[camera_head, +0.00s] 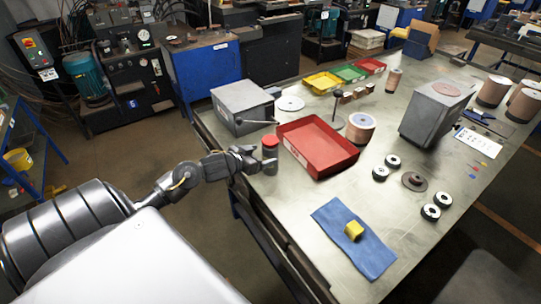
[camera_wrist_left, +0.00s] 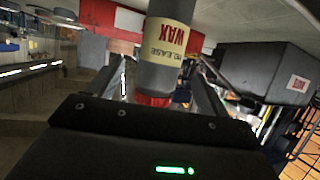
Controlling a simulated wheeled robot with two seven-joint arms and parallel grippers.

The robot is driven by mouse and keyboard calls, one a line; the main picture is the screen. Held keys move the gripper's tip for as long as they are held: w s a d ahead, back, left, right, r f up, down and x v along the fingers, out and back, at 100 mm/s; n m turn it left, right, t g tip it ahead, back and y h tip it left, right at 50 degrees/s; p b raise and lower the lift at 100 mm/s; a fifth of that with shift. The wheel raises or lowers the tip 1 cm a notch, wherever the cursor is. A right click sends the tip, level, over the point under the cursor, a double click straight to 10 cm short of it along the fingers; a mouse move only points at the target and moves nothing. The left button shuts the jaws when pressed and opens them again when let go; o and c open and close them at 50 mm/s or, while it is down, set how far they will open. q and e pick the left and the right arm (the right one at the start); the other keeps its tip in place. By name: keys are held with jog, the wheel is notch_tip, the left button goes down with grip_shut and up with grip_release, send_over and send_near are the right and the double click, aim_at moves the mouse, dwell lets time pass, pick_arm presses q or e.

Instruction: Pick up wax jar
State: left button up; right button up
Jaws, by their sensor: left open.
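The wax jar (camera_head: 270,147) is a small grey cylinder with a red lid, upright near the left edge of the table, beside the red tray. In the left wrist view the jar (camera_wrist_left: 165,50) appears upside down, with a cream label reading "WAX RELEASE" and its red lid low in the frame. My left gripper (camera_head: 252,157) is open at the jar's left side in the head view. In the wrist view its two fingers stand on either side of the jar, with a gap visible. My right gripper is not in view.
A red tray (camera_head: 318,146) lies just right of the jar. A grey box (camera_head: 242,106) with a protruding rod stands behind it. A blue cloth (camera_head: 354,258) with a yellow block (camera_head: 354,230) lies nearer. Several discs and a spool (camera_head: 360,129) stand further right.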

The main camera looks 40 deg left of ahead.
pick_arm(q)
jog(key=shift+w+f, duration=0.2)
jog(key=shift+w, duration=0.15)
jog(key=shift+w+a+r+p, duration=0.15)
jog(key=shift+w+r+p, duration=0.05)
jog(key=shift+p, duration=0.2)
jog(key=p+x, duration=0.1)
jog(key=x, duration=0.3)
jog(key=shift+w+d+f, duration=0.1)
jog(key=shift+w+d, duration=0.1)
jog(key=shift+w, duration=0.05)
jog(key=shift+s, duration=0.1)
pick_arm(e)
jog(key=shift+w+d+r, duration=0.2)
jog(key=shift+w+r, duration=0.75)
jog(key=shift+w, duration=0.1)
pick_arm(q)
jog(key=shift+c, duration=0.3)
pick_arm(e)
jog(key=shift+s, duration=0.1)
pick_arm(q)
jog(key=c, duration=1.2)
jog(key=shift+c, duration=0.4)
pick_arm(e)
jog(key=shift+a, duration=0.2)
